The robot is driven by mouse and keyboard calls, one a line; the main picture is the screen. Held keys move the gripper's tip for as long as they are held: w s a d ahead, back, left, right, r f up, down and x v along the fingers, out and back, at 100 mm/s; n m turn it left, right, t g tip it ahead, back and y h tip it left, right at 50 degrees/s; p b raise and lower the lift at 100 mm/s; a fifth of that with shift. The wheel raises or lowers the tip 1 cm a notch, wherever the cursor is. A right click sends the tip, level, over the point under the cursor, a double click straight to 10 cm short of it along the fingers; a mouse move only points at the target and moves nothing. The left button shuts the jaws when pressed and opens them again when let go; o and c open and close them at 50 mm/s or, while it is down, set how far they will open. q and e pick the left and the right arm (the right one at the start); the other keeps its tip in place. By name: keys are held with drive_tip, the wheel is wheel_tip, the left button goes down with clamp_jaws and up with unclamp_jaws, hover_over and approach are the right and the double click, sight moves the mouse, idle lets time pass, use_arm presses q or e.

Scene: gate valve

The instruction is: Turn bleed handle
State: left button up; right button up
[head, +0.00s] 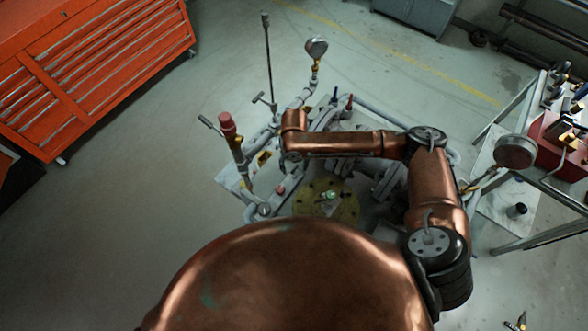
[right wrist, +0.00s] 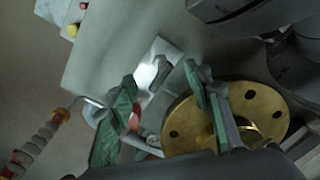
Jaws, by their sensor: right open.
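The grey valve assembly (head: 345,145) stands on the floor in the head view, with several pipes and handles. My right arm reaches across it from the right; its gripper is largely hidden under my wrist in the head view. In the right wrist view my right gripper (right wrist: 160,90) is open, its two green-padded fingers apart. A small red part (right wrist: 135,118) shows beside the left finger; I cannot tell whether it belongs to the bleed handle or touches the finger. A yellow round flange (right wrist: 240,108) lies behind the right finger; it also shows in the head view (head: 345,208). My left gripper is out of view.
A red-topped upright handle (head: 228,124) and a tall thin rod (head: 268,60) rise from the assembly's left side. A gauge (head: 316,48) stands behind. An orange tool cabinet (head: 90,65) is at upper left, a metal-framed table (head: 545,185) at right. Floor left of the assembly is clear.

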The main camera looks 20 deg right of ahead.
sight(294, 168)
wheel_tip(294, 168, up, 9)
idle(0.3)
drive_tip(key=shift+r, duration=0.1)
